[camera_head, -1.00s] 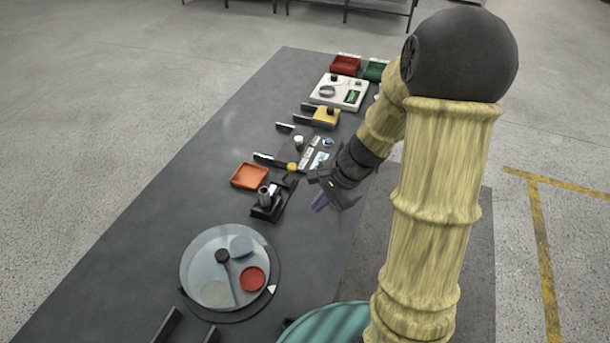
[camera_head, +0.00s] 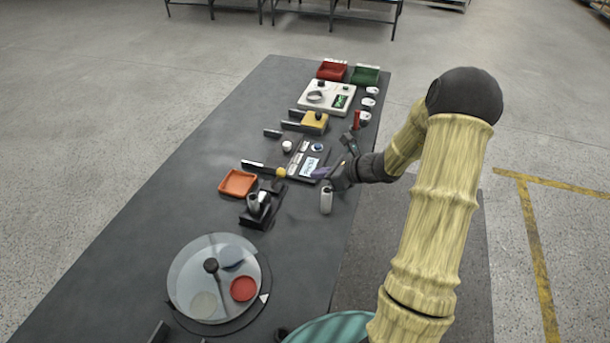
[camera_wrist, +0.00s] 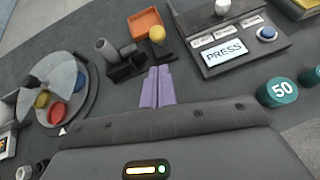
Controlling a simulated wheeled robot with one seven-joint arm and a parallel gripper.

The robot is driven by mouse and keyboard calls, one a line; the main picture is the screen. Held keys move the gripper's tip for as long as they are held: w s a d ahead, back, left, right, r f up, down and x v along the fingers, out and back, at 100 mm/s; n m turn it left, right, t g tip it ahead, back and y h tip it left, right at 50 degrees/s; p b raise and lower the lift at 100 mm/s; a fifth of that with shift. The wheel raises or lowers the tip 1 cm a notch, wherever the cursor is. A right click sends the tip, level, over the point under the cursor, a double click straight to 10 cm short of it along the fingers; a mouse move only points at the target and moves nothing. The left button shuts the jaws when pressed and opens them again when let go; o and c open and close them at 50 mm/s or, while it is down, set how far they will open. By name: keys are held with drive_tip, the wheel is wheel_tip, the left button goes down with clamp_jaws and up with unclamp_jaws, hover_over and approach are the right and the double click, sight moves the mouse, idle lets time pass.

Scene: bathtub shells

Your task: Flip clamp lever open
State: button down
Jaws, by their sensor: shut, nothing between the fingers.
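The clamp (camera_head: 253,219) is a black fixture on the table with an upright grey cylinder (camera_head: 261,200). Its dark lever ends in a yellow ball knob (camera_head: 281,172). In the wrist view the clamp (camera_wrist: 124,70) is at upper centre left, with the yellow knob (camera_wrist: 157,34) just beyond my fingertips. My gripper (camera_head: 323,172) is to the right of the knob in the head view, apart from it. In the wrist view its purple fingers (camera_wrist: 157,73) are together and hold nothing. Whether the fingertips are at the knob's height I cannot tell.
An orange tray (camera_head: 238,183) lies behind the clamp. A panel marked PRESS (camera_wrist: 226,54) with a blue button stands to the right in the wrist view. A round disc station (camera_head: 215,277) is nearer. A teal weight marked 50 (camera_wrist: 281,90) is right of my gripper.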

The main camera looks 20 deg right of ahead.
drive_tip(key=p+x, duration=0.1)
drive_tip(key=x, duration=0.8)
drive_tip(key=shift+w+a+f, duration=0.2)
drive_tip(key=shift+a, duration=0.05)
drive_tip(key=shift+r, duration=0.1)
